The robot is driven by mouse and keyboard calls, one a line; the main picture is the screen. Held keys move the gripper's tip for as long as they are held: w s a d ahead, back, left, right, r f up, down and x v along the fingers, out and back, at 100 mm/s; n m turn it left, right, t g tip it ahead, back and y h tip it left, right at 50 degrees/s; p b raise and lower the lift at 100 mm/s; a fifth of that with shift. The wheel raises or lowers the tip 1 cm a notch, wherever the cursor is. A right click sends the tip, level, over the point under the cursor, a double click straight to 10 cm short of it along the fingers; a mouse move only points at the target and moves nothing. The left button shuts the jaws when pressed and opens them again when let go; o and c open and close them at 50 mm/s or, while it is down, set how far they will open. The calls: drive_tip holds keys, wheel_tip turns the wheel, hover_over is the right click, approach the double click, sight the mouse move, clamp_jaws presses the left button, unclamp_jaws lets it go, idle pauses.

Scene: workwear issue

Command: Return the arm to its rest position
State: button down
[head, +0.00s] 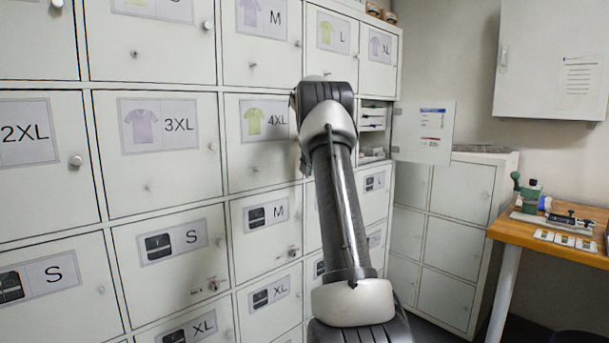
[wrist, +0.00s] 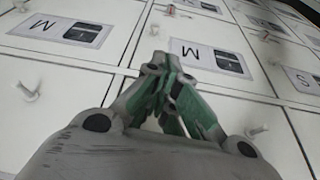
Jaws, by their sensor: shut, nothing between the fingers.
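My arm (head: 340,190) rises from the bottom middle of the head view and bends at its elbow in front of the locker wall. In that view my gripper is hidden behind the arm. In the wrist view my gripper (wrist: 172,95) shows with its green-sided fingers drawn together, shut and empty. It points towards the locker doors, seen tilted in that view, near a door labelled M (wrist: 205,55). I cannot tell the exact gap between the fingertips and the doors.
White lockers (head: 165,145) with knobs and size labels fill the left and middle. One compartment with shelves (head: 373,118) stands open, its door (head: 422,133) swung out to the right. A wooden table (head: 560,245) with small tools stands at the right. A wall cabinet (head: 540,60) hangs above.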

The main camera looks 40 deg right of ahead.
drive_tip(key=v, duration=0.7)
drive_tip(key=shift+d, duration=0.1)
